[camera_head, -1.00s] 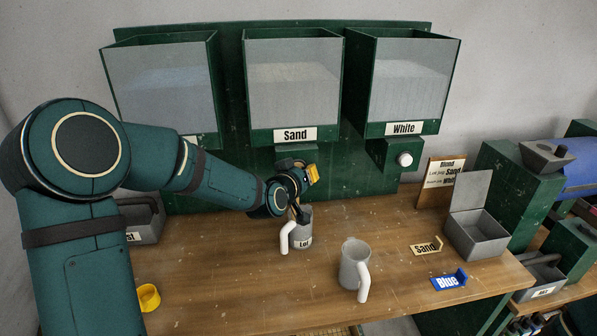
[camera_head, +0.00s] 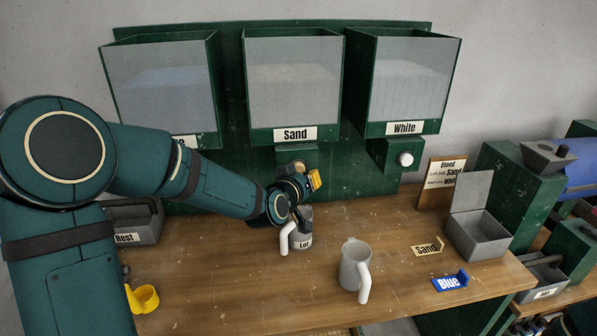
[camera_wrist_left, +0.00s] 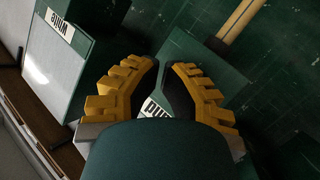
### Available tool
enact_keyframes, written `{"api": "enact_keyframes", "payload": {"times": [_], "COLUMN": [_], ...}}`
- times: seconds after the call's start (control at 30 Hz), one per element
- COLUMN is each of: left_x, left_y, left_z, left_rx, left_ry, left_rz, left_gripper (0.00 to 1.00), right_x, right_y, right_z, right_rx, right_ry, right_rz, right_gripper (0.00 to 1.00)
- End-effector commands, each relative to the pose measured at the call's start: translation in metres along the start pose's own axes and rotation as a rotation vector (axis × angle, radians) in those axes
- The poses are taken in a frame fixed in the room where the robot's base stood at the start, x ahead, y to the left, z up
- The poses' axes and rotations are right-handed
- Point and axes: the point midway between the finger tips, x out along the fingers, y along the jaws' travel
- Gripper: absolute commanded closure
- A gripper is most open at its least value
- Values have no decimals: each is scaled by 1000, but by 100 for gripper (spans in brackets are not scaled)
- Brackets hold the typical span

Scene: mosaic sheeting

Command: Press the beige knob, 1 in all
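The Sand dispenser (camera_head: 292,85) is in the middle of the green rack, with its outlet box (camera_head: 297,154) below the label. My left gripper (camera_head: 314,180) is just below the box, above a grey jug. In the wrist view its two yellow-padded fingers (camera_wrist_left: 165,68) come close together at the tips, with nothing held between them. Part of the Sand label (camera_wrist_left: 154,108) shows beyond them. Whether they touch the knob cannot be seen. My right gripper is out of view.
The White dispenser has a white knob (camera_head: 405,159). A lot jug (camera_head: 301,241) stands under my gripper and another grey jug (camera_head: 350,268) stands in front. Sand (camera_head: 427,247) and Blue (camera_head: 450,282) tags and an open grey box (camera_head: 478,238) are at right.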

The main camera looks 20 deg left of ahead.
Motion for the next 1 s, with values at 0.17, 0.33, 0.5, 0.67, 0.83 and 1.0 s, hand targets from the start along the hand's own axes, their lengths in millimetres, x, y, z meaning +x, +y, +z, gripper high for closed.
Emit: {"api": "enact_keyframes", "payload": {"times": [0.17, 0.33, 0.5, 0.67, 0.83, 1.0], "left_x": [-5, -18, -30, -38, -40, -40], "left_y": [3, 10, 17, 20, 21, 22], "left_z": [3, 10, 17, 21, 21, 21], "left_rx": [0, 1, 0, 0, 0, 0], "left_ry": [1, 1, 0, 0, 1, 0], "left_rz": [1, 1, 2, 1, 0, 0], "left_gripper": [100, 100, 100, 100, 100, 100], "right_x": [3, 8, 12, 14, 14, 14], "right_y": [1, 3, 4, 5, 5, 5], "right_z": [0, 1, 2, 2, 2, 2], "right_rx": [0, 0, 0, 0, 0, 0], "right_ry": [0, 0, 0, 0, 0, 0], "right_rz": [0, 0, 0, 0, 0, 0], "right_gripper": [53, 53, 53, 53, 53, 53]}}
